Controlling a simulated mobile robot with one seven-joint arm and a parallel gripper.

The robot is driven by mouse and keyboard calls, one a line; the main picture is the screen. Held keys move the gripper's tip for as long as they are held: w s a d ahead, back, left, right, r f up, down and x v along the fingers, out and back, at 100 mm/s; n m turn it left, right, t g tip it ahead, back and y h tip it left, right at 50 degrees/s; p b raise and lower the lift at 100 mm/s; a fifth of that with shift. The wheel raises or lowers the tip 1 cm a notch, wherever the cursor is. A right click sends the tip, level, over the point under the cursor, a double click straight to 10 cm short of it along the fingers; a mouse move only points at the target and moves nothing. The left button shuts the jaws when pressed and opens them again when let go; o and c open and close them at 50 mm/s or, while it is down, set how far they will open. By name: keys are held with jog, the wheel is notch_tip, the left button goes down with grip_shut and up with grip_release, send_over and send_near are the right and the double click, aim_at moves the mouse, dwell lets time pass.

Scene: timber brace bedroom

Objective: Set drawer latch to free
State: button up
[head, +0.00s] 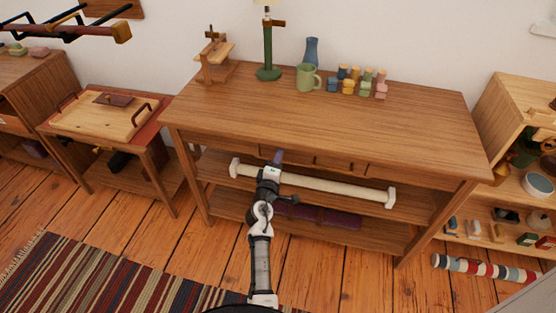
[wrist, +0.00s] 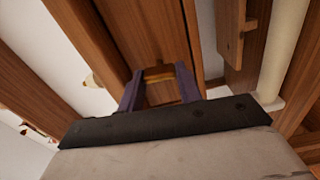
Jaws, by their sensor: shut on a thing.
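The wooden table (head: 420,110) has a row of drawer fronts (head: 335,163) under its top. My gripper (head: 278,157) reaches up to this row at its left part. In the wrist view the two purple fingers (wrist: 160,88) stand on either side of a small golden-brown wooden piece (wrist: 160,72) and are shut on it. This piece sits against a brown wooden face (wrist: 150,30) and looks like the drawer latch. Its exact setting cannot be told. In the head view my gripper hides it.
A cream bar (head: 320,185) with end caps runs across the table front, just below the drawers; it also shows at the right of the wrist view (wrist: 285,50). A green mug (head: 308,78), a blue vase (head: 311,52) and small blocks stand on top. A striped rug (head: 80,275) lies front left.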

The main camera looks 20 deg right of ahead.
jog(key=shift+n, duration=0.6)
jog(key=o, duration=1)
jog(key=b+v, duration=0.2)
jog(key=v, duration=1.1)
jog(key=shift+s+a+b, duration=0.3)
